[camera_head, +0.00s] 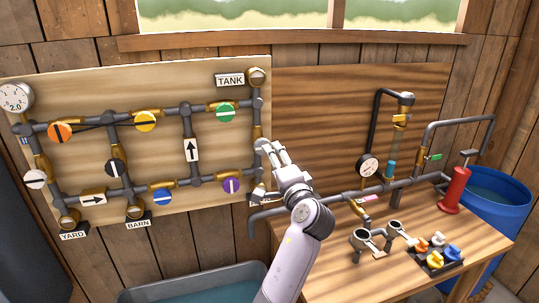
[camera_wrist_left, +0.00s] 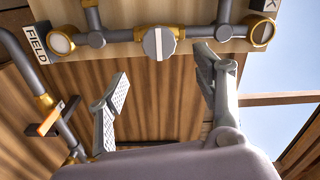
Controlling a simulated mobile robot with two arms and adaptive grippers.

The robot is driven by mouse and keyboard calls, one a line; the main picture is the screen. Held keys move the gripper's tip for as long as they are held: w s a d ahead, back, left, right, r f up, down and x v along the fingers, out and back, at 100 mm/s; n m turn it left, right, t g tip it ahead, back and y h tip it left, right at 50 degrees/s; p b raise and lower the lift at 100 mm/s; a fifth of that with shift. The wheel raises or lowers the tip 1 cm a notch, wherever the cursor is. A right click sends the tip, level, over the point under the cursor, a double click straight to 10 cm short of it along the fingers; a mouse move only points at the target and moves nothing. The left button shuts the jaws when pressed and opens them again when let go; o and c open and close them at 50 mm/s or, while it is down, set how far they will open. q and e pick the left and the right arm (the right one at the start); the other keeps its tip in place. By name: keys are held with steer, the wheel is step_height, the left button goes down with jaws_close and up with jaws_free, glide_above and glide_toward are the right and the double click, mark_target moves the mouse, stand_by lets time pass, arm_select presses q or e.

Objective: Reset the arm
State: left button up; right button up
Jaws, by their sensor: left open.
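My left gripper (camera_head: 264,157) is raised at the right edge of the pipe board (camera_head: 85,85), its arm rising from the bottom of the head view. Its fingers are spread with nothing between them. In the left wrist view the gripper (camera_wrist_left: 165,85) shows both fingers apart, below a grey round valve (camera_wrist_left: 158,43) with a white bar. The valve appears clear of the fingers; the gap's depth is hard to judge. In the head view the gripper covers this part of the board's right pipe. My right gripper is not in view.
The board carries several coloured valves, such as a green one (camera_head: 226,111) and a purple one (camera_head: 231,185). A wooden bench (camera_head: 345,283) at the right holds a red cylinder (camera_head: 455,188) and a dark tray of coloured knobs (camera_head: 436,262). A blue barrel (camera_head: 515,210) stands behind it.

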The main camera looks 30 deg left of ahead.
arm_select(q)
steer(key=shift+v, duration=0.8)
